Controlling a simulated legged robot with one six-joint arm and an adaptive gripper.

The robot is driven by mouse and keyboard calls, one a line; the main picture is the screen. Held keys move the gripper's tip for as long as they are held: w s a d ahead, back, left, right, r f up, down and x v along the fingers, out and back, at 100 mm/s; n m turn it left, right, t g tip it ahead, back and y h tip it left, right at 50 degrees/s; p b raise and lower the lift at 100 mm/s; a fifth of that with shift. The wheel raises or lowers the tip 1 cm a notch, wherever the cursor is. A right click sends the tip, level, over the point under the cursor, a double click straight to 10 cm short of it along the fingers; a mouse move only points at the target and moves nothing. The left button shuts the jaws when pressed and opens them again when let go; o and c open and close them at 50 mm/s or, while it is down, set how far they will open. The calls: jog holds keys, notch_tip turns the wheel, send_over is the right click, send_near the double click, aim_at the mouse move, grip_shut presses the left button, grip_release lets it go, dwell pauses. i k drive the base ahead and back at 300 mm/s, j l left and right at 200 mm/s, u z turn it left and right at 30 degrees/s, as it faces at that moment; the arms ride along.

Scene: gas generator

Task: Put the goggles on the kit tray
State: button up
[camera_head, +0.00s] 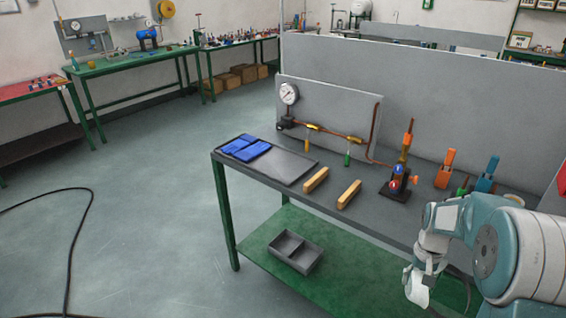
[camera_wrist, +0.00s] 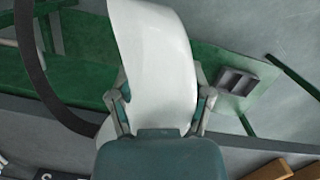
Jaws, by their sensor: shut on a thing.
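The goggles, a pale curved piece (camera_wrist: 158,50), are held between the two fingers of my gripper (camera_wrist: 160,105) in the wrist view. A dark curved band (camera_wrist: 38,75) runs beside them at the left; I cannot tell for sure whether it is their strap. In the head view my gripper (camera_head: 424,268) is at the lower right, in front of the bench, with the white goggles (camera_head: 417,291) hanging below it. The kit tray (camera_head: 291,168) is a flat dark tray on the left end of the bench top, well left of my gripper. Blue folded items lie on its left part.
Two yellow wooden blocks (camera_head: 316,180) lie right of the tray. A gauge panel (camera_head: 330,118) stands behind it, and a copper-pipe burner stand (camera_head: 400,183) to the right. A grey divided bin (camera_head: 295,252) sits on the green lower shelf. The floor at left is open, with a black cable (camera_head: 75,240).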

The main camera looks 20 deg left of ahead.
aim_at(284, 165)
jog(key=i+j, duration=0.1)
jog(key=j, duration=0.35)
jog(key=i+j, duration=0.1)
jog(key=j, duration=0.3)
jog(key=i+j, duration=0.1)
jog(key=j, duration=0.75)
jog(key=i, duration=0.05)
